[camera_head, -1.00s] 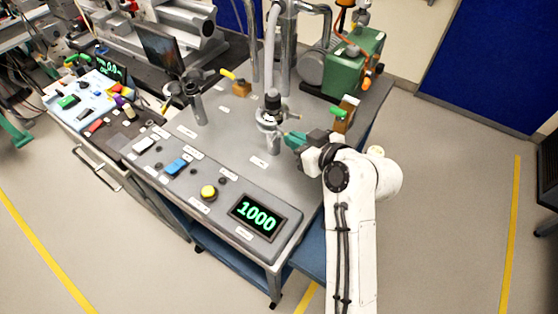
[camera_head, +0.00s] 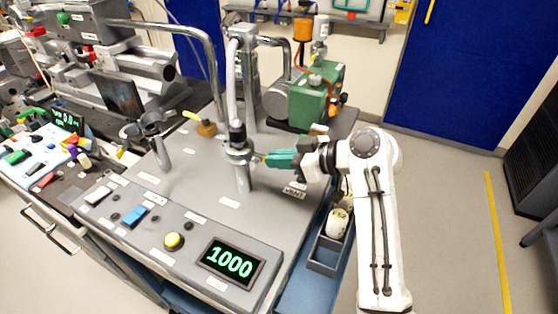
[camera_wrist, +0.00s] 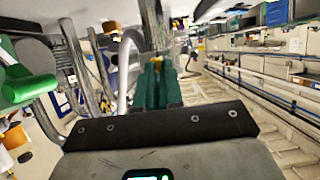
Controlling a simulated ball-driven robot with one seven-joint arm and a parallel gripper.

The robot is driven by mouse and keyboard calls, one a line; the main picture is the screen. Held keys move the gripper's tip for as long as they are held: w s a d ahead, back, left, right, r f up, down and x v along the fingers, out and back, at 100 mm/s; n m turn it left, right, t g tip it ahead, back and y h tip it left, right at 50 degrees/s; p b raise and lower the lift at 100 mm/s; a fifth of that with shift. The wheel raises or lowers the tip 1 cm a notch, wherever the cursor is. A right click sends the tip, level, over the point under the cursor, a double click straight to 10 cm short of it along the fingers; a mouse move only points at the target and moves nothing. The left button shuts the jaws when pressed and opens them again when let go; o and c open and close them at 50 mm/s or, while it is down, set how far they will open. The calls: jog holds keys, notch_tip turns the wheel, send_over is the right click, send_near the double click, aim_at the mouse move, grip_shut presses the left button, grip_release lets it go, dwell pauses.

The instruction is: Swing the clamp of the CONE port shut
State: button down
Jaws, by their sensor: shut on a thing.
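A metal post port (camera_head: 240,172) stands in the middle of the grey cart top, with a black-topped hose end and a ring clamp (camera_head: 238,153) around its upper part. My gripper (camera_head: 268,160) has green fingers and comes from the right, its tips at the clamp's right side. In the wrist view the fingers (camera_wrist: 158,82) are closed together on a small yellow part (camera_wrist: 157,60), seemingly the clamp's tab; the rest of the clamp is hard to make out there. A second post port (camera_head: 162,155) with a splayed clamp (camera_head: 153,125) stands to the left. I cannot read which port is CONE.
A green pump (camera_head: 317,95) stands at the back right of the cart top (camera_head: 215,185). A yellow-handled valve (camera_head: 206,128) sits behind the ports. A front panel has a yellow button (camera_head: 174,241) and a display (camera_head: 232,262) reading 1000. A blue side shelf holds a bin (camera_head: 325,255).

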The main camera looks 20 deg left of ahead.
jog(key=shift+w, duration=0.1)
jog(key=c, duration=1.3)
grip_release()
jog(key=shift+o, duration=0.2)
jog(key=b+v, duration=0.1)
jog(key=v, duration=0.9)
jog(key=shift+d, duration=0.35)
jog(key=shift+r, duration=0.15)
